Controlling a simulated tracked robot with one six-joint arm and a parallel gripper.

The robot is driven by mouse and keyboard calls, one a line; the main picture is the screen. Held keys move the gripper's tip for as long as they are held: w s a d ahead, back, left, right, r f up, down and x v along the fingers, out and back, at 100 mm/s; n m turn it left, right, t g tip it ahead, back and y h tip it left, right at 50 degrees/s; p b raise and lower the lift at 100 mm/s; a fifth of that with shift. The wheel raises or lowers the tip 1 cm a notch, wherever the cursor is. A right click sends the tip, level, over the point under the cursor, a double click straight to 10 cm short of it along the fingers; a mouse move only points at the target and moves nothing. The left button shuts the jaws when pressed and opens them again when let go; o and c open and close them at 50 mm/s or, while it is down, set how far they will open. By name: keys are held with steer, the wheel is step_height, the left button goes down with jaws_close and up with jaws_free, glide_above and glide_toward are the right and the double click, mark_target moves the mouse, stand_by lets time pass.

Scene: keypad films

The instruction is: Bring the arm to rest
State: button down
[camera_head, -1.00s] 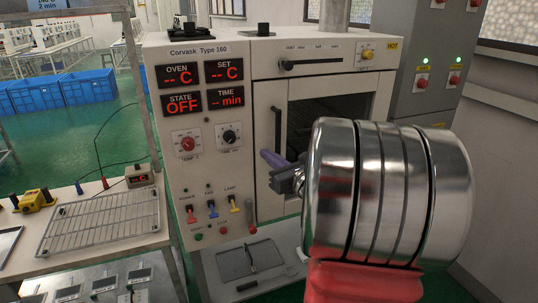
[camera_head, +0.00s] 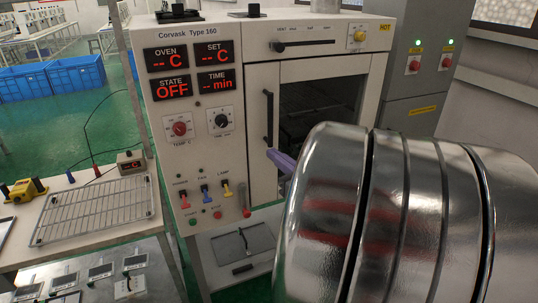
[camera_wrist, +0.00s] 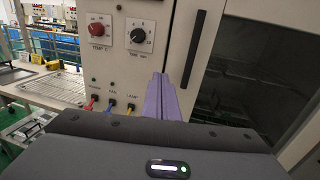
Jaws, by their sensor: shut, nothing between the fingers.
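My gripper shows as purple fingers in the wrist view (camera_wrist: 162,98), pressed together with nothing between them. In the head view only a purple finger part (camera_head: 281,161) shows, in front of the oven's lower door edge; my large silver arm link hides the rest. The oven (camera_head: 205,115), marked Corvask Type 160, stands in front of me with its door shut. Its displays read OFF for the state and dashes elsewhere. I cannot tell whether the fingers touch the oven front, but they appear apart from it.
A grey cabinet (camera_head: 425,70) stands right of the oven. Blue crates (camera_head: 60,78) stand on the green floor behind.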

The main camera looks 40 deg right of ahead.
stand_by(0.3)
steer(key=w+a+f+n+g+y, duration=0.1)
steer(key=a+f+n+g+y, duration=0.15)
steer(key=a+n+y, duration=0.65)
steer(key=w+a+f+n+g, duration=0.1)
steer(key=a+n+g, duration=0.3)
steer(key=a, duration=1)
steer(key=s+a+f+n+g+y, duration=0.1)
steer(key=s+a+f+n+g, duration=0.3)
steer(key=a+n, duration=0.45)
steer(key=s+r+n+g+h, duration=0.1)
steer(key=s+n+h, duration=0.6)
steer(key=n, duration=0.9)
steer(key=shift+s+g, duration=0.35)
steer(key=shift+s, duration=0.65)
steer(key=shift+r, duration=0.1)
